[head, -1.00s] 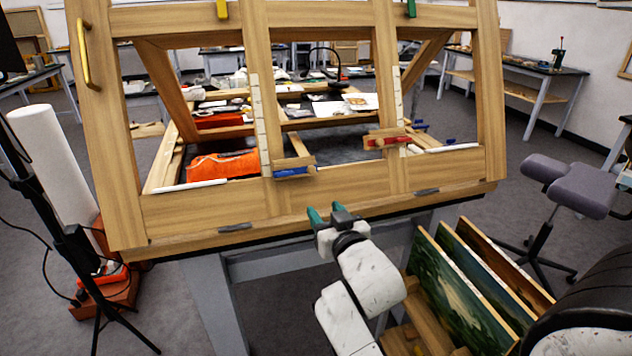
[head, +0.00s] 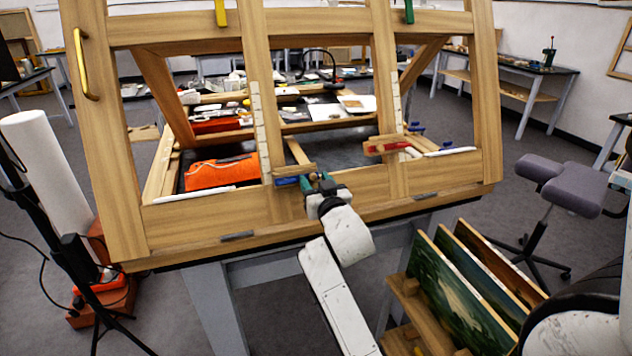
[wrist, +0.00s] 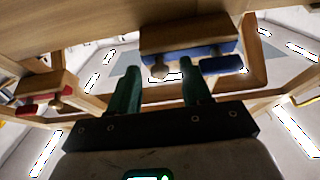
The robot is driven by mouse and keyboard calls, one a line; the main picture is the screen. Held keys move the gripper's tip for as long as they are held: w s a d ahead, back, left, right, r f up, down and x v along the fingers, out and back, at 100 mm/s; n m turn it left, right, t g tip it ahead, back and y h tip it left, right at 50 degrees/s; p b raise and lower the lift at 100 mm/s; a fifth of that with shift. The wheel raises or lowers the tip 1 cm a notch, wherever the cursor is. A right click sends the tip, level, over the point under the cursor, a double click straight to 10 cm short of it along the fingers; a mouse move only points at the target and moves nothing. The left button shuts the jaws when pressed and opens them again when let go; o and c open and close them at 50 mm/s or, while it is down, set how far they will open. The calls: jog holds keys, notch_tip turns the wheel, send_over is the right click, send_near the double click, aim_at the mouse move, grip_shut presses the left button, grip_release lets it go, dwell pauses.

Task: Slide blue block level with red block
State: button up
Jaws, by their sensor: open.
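The blue block (head: 287,181), a wooden piece with a blue strip, sits on the left upright of the easel frame. It also shows in the wrist view (wrist: 190,50). The red block (head: 386,148), wood with a red part, sits on the right upright. It is higher in the tilted head picture than the blue block and shows at left in the wrist view (wrist: 42,97). My gripper (head: 319,183) is open at the blue block's right end. In the wrist view its green fingers (wrist: 158,82) are apart, just below the blue block; contact cannot be told.
Pale marked scales (head: 262,130) run up both uprights. The wooden lower rail (head: 330,215) of the frame lies behind my arm. An orange cloth (head: 220,172) lies inside the frame. Painted panels (head: 470,275) stand in a rack at lower right; a stool (head: 570,185) is beyond.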

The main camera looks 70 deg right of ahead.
grip_shut()
dwell(0.5)
jog(key=shift+r, duration=0.1)
